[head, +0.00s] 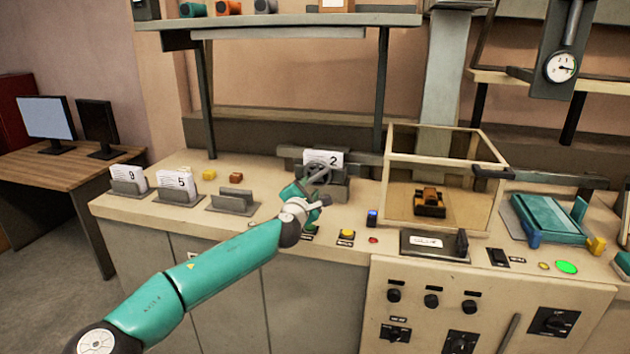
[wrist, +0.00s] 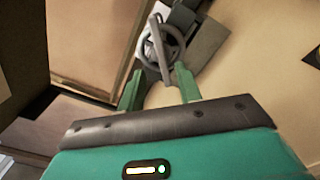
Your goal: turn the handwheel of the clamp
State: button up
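The clamp (head: 338,188) is a grey device on the bench, with a white card marked 2 (head: 323,158) behind its top. Its grey handwheel (head: 317,172) faces my arm. My gripper (head: 312,201) is at the front of the clamp, close to the lower side of the wheel. In the wrist view its two green fingers (wrist: 158,72) stand apart with nothing held between them. I cannot tell whether they touch the wheel.
Card holders marked 9 (head: 128,182) and 5 (head: 176,186) and an empty holder (head: 234,202) stand on the bench to the left. A clear-sided case (head: 455,145) is on the right. Yellow button (head: 346,234) and other controls lie near the front edge. A shelf (head: 290,20) hangs above.

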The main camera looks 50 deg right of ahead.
aim_at(316, 178)
jog(key=x, duration=0.6)
jog(key=shift+d, duration=0.2)
grip_shut()
